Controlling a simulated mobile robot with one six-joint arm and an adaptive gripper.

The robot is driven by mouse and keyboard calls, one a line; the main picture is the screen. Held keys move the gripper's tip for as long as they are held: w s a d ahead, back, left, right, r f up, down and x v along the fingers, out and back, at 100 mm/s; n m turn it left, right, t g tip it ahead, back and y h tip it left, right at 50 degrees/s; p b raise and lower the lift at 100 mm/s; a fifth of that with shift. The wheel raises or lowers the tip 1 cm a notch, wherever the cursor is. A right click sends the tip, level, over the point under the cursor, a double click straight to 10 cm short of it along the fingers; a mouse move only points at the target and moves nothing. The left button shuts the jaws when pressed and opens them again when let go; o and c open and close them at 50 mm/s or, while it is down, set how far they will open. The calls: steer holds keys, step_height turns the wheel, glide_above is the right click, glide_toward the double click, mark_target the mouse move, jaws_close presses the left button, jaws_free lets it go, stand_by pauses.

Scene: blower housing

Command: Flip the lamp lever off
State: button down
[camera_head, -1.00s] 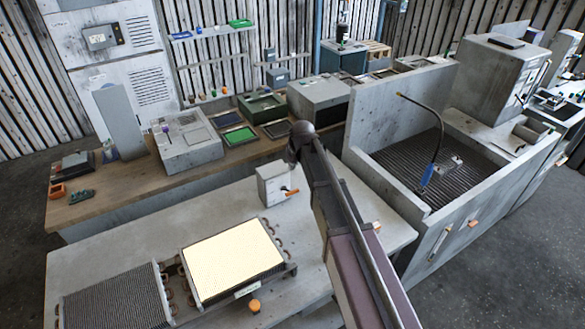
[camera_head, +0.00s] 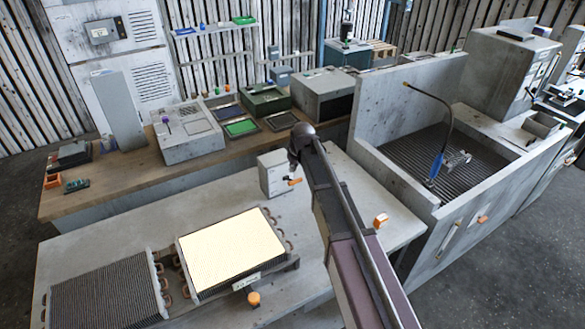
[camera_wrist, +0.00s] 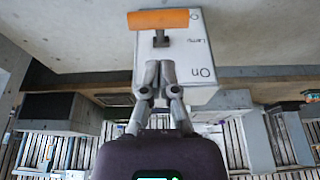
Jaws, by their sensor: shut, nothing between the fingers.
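The lamp switch box (camera_head: 268,174) is a small pale box on the near workbench, with an orange-handled lever (camera_head: 294,182) on its side. The orange handle (camera_wrist: 160,19) lies crosswise at the top of that view, on a dark stem, toward the end away from "On". My gripper (camera_wrist: 157,68) is shut and empty, its fingertips in front of the box face, near the "On" end. Contact cannot be told. In the head view my arm hides most of the gripper.
A brightly lit panel (camera_head: 230,252) and a finned coil (camera_head: 105,295) lie on the near bench (camera_head: 130,228). An orange knob (camera_head: 254,299) stands by the panel, and another orange piece (camera_head: 380,220) at the bench's right. A walled basin (camera_head: 405,190) stands right of the bench.

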steer(key=shift+s+d+f+b, duration=0.15)
steer(key=shift+s+f+b, duration=0.1)
steer(key=shift+f+b, duration=0.25)
steer(key=shift+s+d+f+b, duration=0.2)
steer(key=shift+f+b, duration=0.1)
steer(key=shift+f, duration=0.3)
